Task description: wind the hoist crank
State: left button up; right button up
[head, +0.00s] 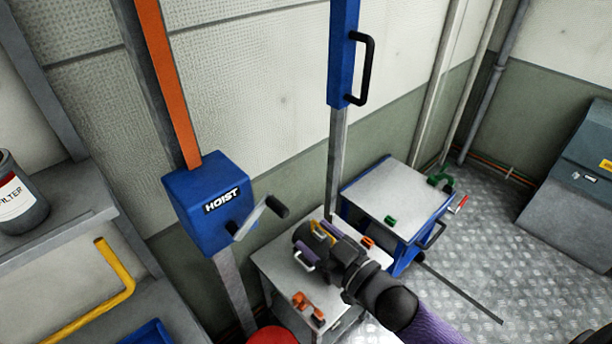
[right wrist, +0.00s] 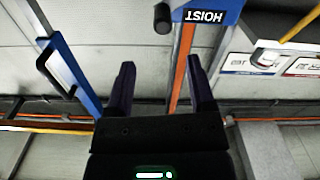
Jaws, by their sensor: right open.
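The blue hoist box (head: 200,222) is fixed on a grey post, left of centre in the head view. Its grey crank arm (head: 250,219) sticks out to the right and ends in a black handle (head: 278,206). My right gripper (head: 314,240) is open and empty, below and right of the handle, apart from it. In the right wrist view, the box (right wrist: 232,17) appears upside down at the top, and the black handle (right wrist: 162,18) lies beyond the gap between the open fingers (right wrist: 160,68). My left gripper is not in view.
A grey-topped table (head: 275,263) with small orange parts stands under my right gripper. A blue cart (head: 378,190) is behind it. A blue post with a black pull handle (head: 367,70) rises right of the hoist. Shelves with a filter can (head: 18,200) are at left.

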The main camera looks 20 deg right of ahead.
aim_at(286, 215)
jog(key=x, duration=0.9)
jog(key=shift+w+a+f, duration=0.2)
jog(key=shift+a+f, duration=0.05)
jog(key=shift+a, duration=0.05)
grip_shut()
dwell(0.8)
